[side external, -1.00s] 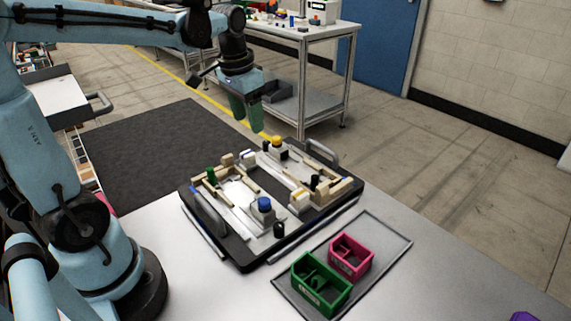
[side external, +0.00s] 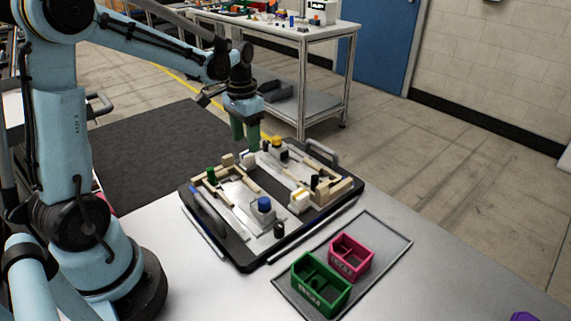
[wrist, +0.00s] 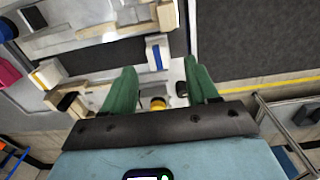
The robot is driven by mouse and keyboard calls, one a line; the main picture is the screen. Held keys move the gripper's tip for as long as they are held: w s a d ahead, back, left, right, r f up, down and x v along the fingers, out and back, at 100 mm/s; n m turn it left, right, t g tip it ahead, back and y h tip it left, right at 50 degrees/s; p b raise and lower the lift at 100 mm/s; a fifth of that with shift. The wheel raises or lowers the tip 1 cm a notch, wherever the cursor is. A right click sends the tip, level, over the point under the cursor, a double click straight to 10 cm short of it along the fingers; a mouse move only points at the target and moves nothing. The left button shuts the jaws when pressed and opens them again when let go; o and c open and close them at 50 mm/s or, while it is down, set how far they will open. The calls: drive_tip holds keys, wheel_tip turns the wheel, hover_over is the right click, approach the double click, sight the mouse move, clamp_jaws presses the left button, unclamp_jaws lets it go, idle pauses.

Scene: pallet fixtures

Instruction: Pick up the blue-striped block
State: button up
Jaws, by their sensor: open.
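The blue-striped block (wrist: 154,42) is pale with a dark blue band and lies near the top middle of the wrist view. In the side view it appears to be the small pale block (side external: 247,160) at the pallet's far-left edge, its stripe too small to make out. My gripper (side external: 247,147) has two green fingers pointing down just above that block. In the wrist view my gripper (wrist: 160,64) is open and empty, its fingertips on either side of the block's near end in the picture. The fingers do not visibly touch it.
A yellow-topped fixture (wrist: 157,103) and a black peg (wrist: 181,89) stand close to the fingers. The pallet (side external: 246,262) also carries wooden rails, a blue knob (side external: 264,204) and a yellow-striped block (wrist: 45,73). Green (side external: 320,287) and pink (side external: 350,257) bins stand at front right.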

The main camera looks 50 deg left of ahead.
sight(247, 153)
drive_tip(key=shift+d+f, duration=0.1)
drive_tip(key=shift+f, duration=2.55)
drive_tip(key=shift+c, duration=0.4)
drive_tip(key=c, duration=0.9)
